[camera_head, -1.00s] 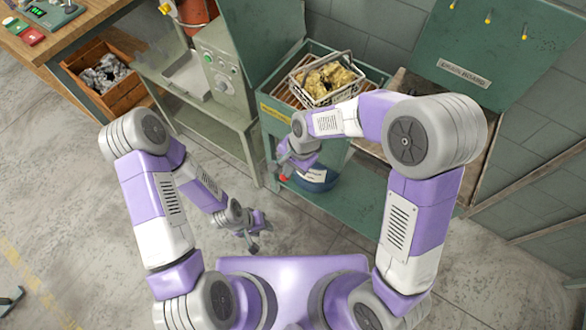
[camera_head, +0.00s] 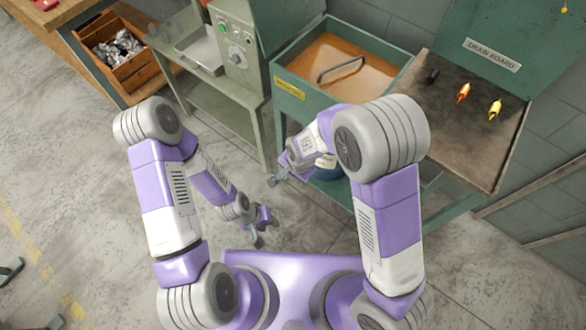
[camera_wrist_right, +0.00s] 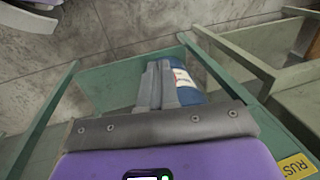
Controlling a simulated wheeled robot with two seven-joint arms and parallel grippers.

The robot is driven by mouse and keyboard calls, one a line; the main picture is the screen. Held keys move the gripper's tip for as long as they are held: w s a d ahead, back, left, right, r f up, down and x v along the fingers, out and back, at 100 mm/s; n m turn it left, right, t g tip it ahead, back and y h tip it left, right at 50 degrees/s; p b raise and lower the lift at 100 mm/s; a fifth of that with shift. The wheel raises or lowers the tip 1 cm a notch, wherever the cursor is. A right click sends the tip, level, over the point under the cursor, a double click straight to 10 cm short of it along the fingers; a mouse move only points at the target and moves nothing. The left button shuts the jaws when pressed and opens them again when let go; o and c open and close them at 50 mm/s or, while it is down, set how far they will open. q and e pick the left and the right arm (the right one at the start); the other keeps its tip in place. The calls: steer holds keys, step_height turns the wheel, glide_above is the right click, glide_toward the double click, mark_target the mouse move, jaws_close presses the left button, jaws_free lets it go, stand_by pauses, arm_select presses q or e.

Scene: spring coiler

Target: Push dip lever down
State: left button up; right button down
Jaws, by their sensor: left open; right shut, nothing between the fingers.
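The dip lever is not visible now. In the head view the rust tank (camera_head: 292,90) holds brown liquid, and only the dark basket handle (camera_head: 341,69) shows above the surface. The basket and its load are hidden under the liquid. My right gripper (camera_head: 272,182) is shut and empty, low in front of the tank's left front corner. In the right wrist view its closed fingers (camera_wrist_right: 157,86) overlap a blue drum in the picture, with nothing between them. My left gripper (camera_head: 263,232) is open and empty over the floor, left of and below the right one.
A green lower shelf (camera_wrist_right: 105,88) carries the blue drum (camera_wrist_right: 190,88) under the tank. A drain board (camera_head: 455,125) with several coloured pieces is at the right. A control box bench (camera_head: 232,50) and a wooden crate (camera_head: 148,68) stand left. Open floor lies in front.

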step_height(320, 180, down, 2)
steer(key=shift+w+d+f+b, duration=0.15)
steer(key=shift+f+b, duration=0.05)
steer(key=shift+b, duration=0.3)
steer(key=shift+w, duration=0.1)
steer(key=shift+w+d, duration=0.1)
steer(key=s+a+r+p, duration=0.3)
steer(key=s+r+p, duration=0.4)
steer(key=r, duration=0.4)
steer(key=shift+s, duration=0.9)
